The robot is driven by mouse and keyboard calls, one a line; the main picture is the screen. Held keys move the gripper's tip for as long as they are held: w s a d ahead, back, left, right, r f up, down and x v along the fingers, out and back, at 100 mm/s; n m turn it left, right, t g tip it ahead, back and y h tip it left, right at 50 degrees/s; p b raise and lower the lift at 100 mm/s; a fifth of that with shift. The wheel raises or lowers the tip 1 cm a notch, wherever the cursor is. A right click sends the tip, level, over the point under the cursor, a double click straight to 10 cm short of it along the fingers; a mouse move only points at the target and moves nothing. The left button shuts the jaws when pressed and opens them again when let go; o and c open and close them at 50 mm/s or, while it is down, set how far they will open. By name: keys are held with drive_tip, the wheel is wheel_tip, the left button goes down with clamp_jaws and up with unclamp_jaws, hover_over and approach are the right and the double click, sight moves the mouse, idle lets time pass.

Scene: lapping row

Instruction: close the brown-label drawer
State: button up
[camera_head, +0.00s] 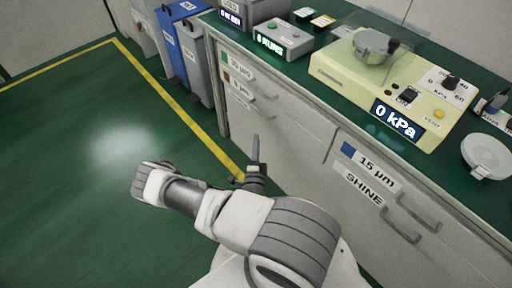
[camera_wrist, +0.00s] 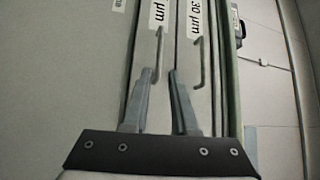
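The brown-label drawer (camera_head: 241,86) is in the grey cabinet under the counter at the upper left of the head view, just below the green-label drawer (camera_head: 238,66). The wrist view shows two narrow drawer fronts side by side. One is marked 30 µm (camera_wrist: 194,90), and the other carries a partly cut-off µm label (camera_wrist: 157,16); no colour patch shows there. Each has a bar handle. My gripper (camera_wrist: 160,75) is open and empty, its two fingers apart and pointing at these fronts and handles. In the head view my gripper (camera_head: 256,145) is in front of the cabinet. I cannot tell how far the brown-label drawer stands out.
A blue-label 15 µm SHINE drawer (camera_head: 368,172) is to the right in the cabinet. A cream machine reading 0 kPa (camera_head: 350,82) and a control box (camera_head: 284,40) stand on the green counter. Bins (camera_head: 185,45) stand beyond the cabinet. The green floor (camera_head: 60,130) at left is clear.

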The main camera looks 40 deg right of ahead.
drive_tip(key=shift+v, duration=1.35)
drive_tip(key=s+a+r+m+g+h, duration=0.1)
drive_tip(key=s+r+m+g+h, duration=0.2)
drive_tip(key=r+m+g, duration=1.9)
drive_tip(key=s+a+r+m+t+y, duration=0.55)
drive_tip(key=a+r+m+y, duration=0.25)
drive_tip(key=a+r+m, duration=0.4)
drive_tip(key=s+a+r+m+t+y, duration=0.5)
drive_tip(key=a+r+m+t+y, duration=0.2)
drive_tip(key=r+m, duration=0.45)
wheel_tip(320, 180, up, 20)
drive_tip(key=m+p, duration=0.2)
drive_tip(key=p, duration=1.9)
drive_tip(key=shift+s+a+y, duration=0.3)
